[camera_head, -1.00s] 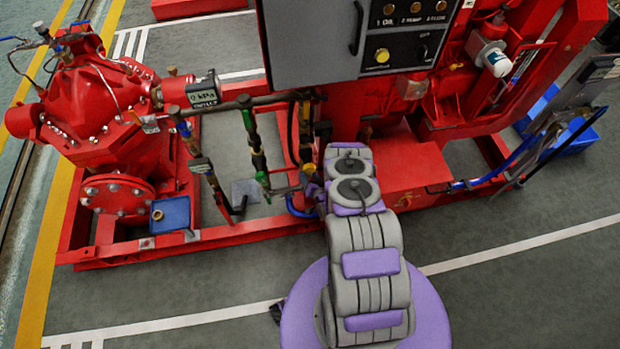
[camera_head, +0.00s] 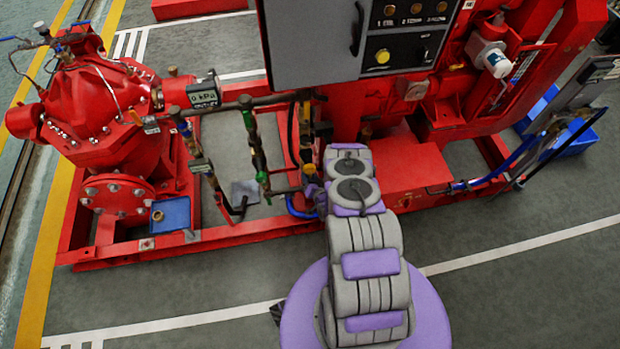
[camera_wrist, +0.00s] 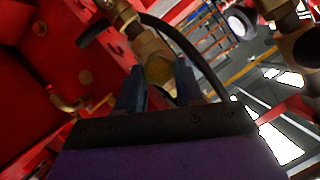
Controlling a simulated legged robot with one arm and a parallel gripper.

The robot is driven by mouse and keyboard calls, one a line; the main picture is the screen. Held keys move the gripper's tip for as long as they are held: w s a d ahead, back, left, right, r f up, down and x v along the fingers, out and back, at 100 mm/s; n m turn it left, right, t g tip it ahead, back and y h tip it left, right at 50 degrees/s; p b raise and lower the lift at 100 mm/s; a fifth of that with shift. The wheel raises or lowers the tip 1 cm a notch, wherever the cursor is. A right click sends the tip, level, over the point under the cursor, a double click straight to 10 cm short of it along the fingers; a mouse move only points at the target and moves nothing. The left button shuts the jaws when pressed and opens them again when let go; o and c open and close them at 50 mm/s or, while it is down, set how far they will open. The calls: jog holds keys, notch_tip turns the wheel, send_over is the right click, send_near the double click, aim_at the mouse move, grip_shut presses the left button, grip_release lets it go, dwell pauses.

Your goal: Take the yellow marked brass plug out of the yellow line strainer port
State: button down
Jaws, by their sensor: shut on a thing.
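In the wrist view my gripper (camera_wrist: 160,88) has its two dark blue fingers on either side of a brass plug (camera_wrist: 160,70) with a yellowish face. The gripper is shut on this plug. The plug sits at the lower end of a brass strainer body (camera_wrist: 143,40), and I see no clear gap between them. In the head view my gripper (camera_head: 312,190) is small and partly hidden by my arm, beside the lower end of the pipework. The plug cannot be made out there.
A dark hose (camera_wrist: 185,50) curves close behind the plug. Vertical pipe lines with yellow (camera_head: 257,160) and green-handled valves stand left of my arm. A grey control cabinet (camera_head: 310,45) overhangs behind.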

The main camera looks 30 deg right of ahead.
jog(key=n+h, duration=0.1)
jog(key=n, duration=0.1)
jog(key=n+g+h+p, duration=0.1)
jog(key=n, duration=0.1)
jog(key=shift+a+r+h, duration=0.15)
jog(key=shift+a+h, duration=0.05)
jog(key=shift+h, duration=0.2)
jog(key=shift+w, duration=0.1)
jog(key=c, duration=0.9)
grip_release()
